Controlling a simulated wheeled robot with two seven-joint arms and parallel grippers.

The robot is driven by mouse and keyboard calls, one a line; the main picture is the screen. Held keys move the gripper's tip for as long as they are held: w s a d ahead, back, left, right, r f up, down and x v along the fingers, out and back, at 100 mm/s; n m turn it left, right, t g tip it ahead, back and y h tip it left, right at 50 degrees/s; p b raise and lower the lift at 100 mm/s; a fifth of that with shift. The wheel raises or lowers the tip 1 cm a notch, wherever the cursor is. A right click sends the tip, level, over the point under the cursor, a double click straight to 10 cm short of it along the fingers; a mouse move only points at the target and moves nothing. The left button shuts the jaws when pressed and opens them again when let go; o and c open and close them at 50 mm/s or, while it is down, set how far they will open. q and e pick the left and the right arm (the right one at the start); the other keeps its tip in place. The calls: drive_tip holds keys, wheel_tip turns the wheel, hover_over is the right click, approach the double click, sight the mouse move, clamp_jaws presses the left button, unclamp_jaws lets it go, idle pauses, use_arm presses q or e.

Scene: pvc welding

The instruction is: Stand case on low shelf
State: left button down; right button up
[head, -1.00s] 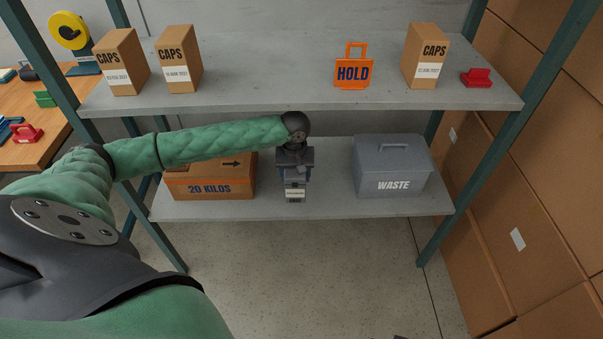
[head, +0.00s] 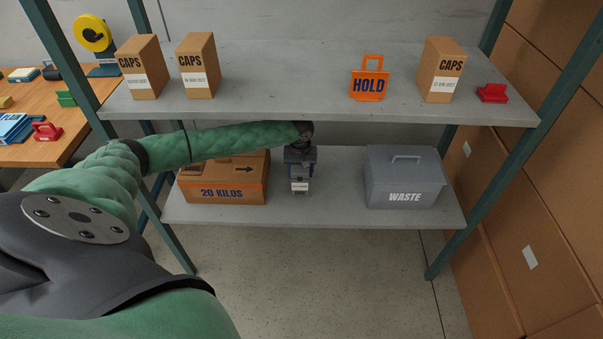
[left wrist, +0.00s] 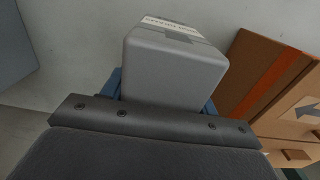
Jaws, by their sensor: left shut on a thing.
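The case is a grey box with a white label, and its rounded grey end shows large in the left wrist view (left wrist: 175,65). In the head view only a small labelled part of the case (head: 300,186) shows below my left gripper (head: 300,170). My left gripper is shut on the case, with blue fingers on either side of it in the left wrist view. The case is over the low shelf (head: 335,215), between the 20 KILOS carton and the WASTE bin. Whether it touches the shelf I cannot tell. My right gripper is not in view.
The 20 KILOS carton (head: 222,193) stands close left of the case, and the grey WASTE bin (head: 404,180) stands to its right with a gap. The upper shelf (head: 300,90) overhangs my forearm and bears CAPS boxes (head: 198,66) and an orange HOLD sign (head: 369,83).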

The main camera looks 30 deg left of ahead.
use_arm(q)
drive_tip(key=shift+w+f, duration=0.1)
drive_tip(key=shift+f, duration=1.85)
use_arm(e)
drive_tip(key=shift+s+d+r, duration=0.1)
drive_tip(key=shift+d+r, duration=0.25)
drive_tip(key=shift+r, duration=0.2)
use_arm(q)
drive_tip(key=shift+c, duration=2.1)
unclamp_jaws()
drive_tip(key=shift+f, duration=0.1)
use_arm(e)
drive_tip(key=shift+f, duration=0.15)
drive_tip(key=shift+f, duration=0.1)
use_arm(q)
drive_tip(key=shift+r, duration=3.8)
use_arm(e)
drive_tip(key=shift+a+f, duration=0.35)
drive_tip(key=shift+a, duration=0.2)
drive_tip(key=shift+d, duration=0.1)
